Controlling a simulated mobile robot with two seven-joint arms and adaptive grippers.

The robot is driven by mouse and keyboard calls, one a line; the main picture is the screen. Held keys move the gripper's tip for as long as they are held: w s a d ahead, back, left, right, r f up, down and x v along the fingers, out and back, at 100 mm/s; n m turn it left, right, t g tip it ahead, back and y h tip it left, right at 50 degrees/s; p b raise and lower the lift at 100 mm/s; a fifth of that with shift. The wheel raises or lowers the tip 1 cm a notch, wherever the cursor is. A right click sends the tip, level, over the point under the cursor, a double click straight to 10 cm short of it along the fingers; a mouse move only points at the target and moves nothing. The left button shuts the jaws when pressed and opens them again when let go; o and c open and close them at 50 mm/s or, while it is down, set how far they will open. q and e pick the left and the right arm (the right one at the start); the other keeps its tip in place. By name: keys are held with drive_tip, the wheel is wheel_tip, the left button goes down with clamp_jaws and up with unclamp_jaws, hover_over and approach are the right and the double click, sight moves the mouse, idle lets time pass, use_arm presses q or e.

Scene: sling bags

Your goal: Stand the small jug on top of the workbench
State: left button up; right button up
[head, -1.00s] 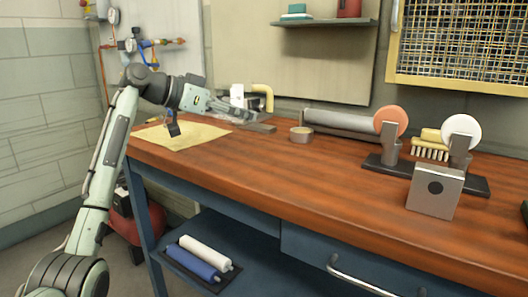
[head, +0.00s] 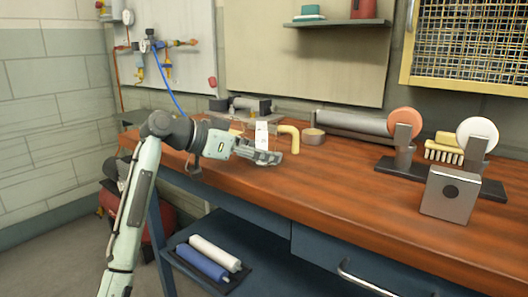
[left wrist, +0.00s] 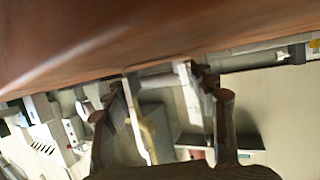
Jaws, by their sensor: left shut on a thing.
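The small jug (head: 262,137) seems to be clear, with a white patch on its body and a bent yellow handle (head: 290,139) on its right side. It looks roughly upright. My left gripper (head: 266,158) is shut on it, and the fingers cover its lower part. In the left wrist view the two dark fingers (left wrist: 170,110) stand on either side of a see-through body. The wooden workbench (head: 340,185) lies behind and below the gripper. I cannot tell whether the jug touches it. My right gripper is not in view.
A vise-like tool (head: 240,106) stands behind the jug. The front middle is clear.

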use_arm(q)
drive_tip(key=o, duration=1.3)
drive_tip(key=shift+c, duration=0.2)
drive_tip(key=v, duration=1.2)
